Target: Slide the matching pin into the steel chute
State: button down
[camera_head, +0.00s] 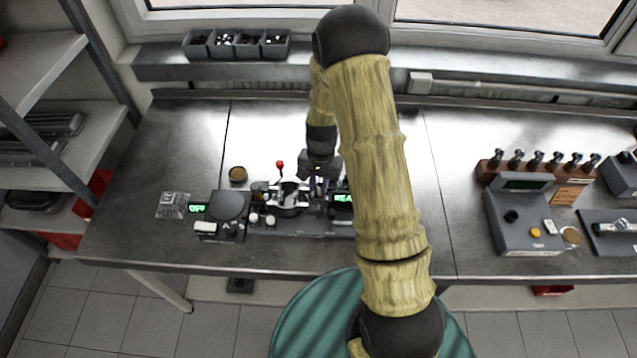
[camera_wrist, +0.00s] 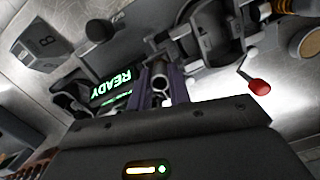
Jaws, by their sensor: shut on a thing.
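My gripper (camera_head: 319,183) is over the row of devices at the middle of the bench. In the wrist view its two purple-grey fingers (camera_wrist: 163,92) are shut on a hollow grey metal pin (camera_wrist: 160,72), whose open end faces the camera. The pin cannot be made out in the head view. A bright metal fixture (camera_head: 288,198) with a red-knobbed lever (camera_head: 280,164) stands just left of my gripper. I cannot tell which part is the steel chute, or whether the pin touches anything.
A green READY display (camera_head: 343,200) is right of my gripper, partly hidden by my arm. A round-topped plate unit (camera_head: 229,205) and an OFF display (camera_head: 197,209) lie left. A console (camera_head: 525,222) and a wooden rack (camera_head: 530,168) stand right. Bare bench lies between.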

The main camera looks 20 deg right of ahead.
jog(key=shift+f, duration=0.2)
dwell(0.6)
jog(key=c, duration=0.8)
grip_release()
jog(key=shift+r+p, duration=2.75)
jog(key=shift+r, duration=1.3)
